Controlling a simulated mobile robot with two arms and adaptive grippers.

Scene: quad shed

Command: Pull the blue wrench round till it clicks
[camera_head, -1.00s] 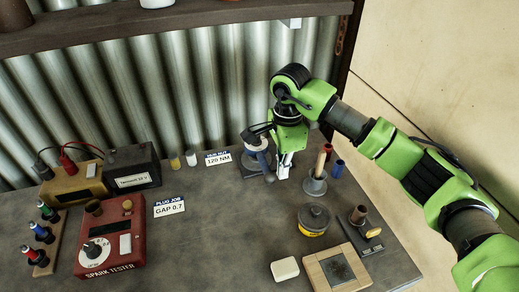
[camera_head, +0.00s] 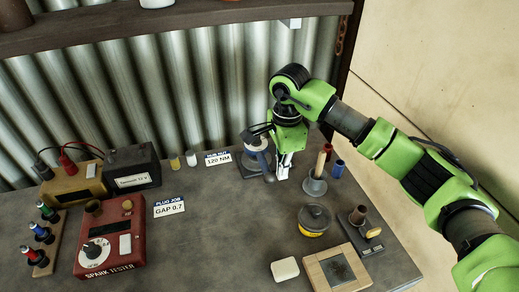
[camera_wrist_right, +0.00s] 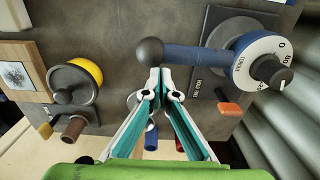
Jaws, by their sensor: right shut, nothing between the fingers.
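The blue wrench (camera_wrist_right: 198,57) has a blue handle with a dark ball (camera_wrist_right: 149,52) at its free end. Its other end meets a round dial head with a white marked ring (camera_wrist_right: 262,62) and a black knob. In the head view the wrench (camera_head: 263,160) is at the back of the bench, partly hidden by my arm. My right gripper (camera_wrist_right: 159,74) is shut and empty, with its fingertips beside the ball end; I cannot tell whether they touch it. It points down at the wrench in the head view (camera_head: 283,172). My left gripper is not in view.
A 120 NM card (camera_head: 218,159) stands left of the wrench. A grey stand with a wooden handle (camera_head: 315,184) and a blue cup (camera_head: 338,168) are close on the right. A yellow-banded round tin (camera_head: 313,221) is in front. The bench middle is clear.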

